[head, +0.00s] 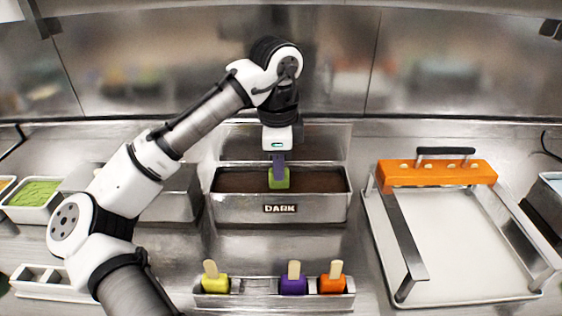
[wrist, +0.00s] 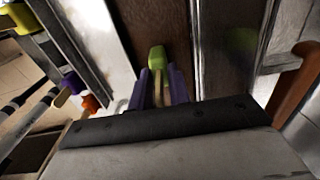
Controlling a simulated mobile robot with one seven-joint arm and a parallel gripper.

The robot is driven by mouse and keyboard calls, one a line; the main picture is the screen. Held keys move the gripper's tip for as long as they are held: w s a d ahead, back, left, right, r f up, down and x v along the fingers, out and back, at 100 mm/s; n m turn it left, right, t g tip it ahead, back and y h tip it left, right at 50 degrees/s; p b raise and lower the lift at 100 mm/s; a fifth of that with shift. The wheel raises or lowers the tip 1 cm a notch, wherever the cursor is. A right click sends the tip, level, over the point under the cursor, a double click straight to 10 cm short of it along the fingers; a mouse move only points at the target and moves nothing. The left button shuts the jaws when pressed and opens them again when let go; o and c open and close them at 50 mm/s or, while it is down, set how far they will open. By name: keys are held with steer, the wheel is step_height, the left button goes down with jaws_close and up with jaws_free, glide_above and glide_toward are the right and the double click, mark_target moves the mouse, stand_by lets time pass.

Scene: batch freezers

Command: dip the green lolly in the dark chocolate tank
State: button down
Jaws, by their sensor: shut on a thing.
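My gripper (head: 278,162) is shut on the stick of the green lolly (head: 279,179), which hangs with its green end down. In the head view the lolly is at the dark chocolate tank (head: 284,210), a steel tank labelled DARK with brown chocolate (head: 235,180) inside. The lolly's green body still shows in front of the chocolate; I cannot tell whether its tip touches the surface. In the wrist view the lolly (wrist: 157,57) and its pale stick show between the purple fingers (wrist: 160,86), with the brown chocolate (wrist: 200,30) behind.
A steel rack (head: 262,303) in front holds a yellow lolly (head: 215,283), a purple lolly (head: 293,284) and an orange lolly (head: 332,284). A tray (head: 455,240) with an orange bar (head: 435,174) stands at right. A green-filled tub (head: 35,194) is at far left.

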steer(key=shift+s+a+f+g, duration=0.1)
steer(key=shift+a+f+g, duration=0.1)
steer(key=shift+f, duration=0.4)
steer(key=shift+a+f+g, duration=0.1)
steer(key=shift+a+f, duration=0.1)
steer(key=shift+f, duration=0.35)
steer(key=r+p, duration=0.2)
steer(key=p, duration=0.1)
steer(key=shift+w, duration=0.25)
steer(key=shift+w+a+r+p, duration=0.2)
steer(key=shift+r+p, duration=0.3)
steer(key=shift+p, duration=0.15)
steer(key=shift+w+a+r+p, duration=0.15)
steer(key=shift+a+r+p, duration=0.05)
steer(key=shift+r+p, duration=0.6)
steer(key=shift+p, duration=0.1)
steer(key=shift+s+d+r, duration=0.1)
steer(key=shift+d, duration=0.2)
steer(key=shift+d, duration=0.1)
steer(key=shift+r, duration=0.2)
steer(key=shift+d+r+p, duration=0.5)
steer(key=shift+r+p, duration=0.4)
steer(key=shift+p, duration=0.4)
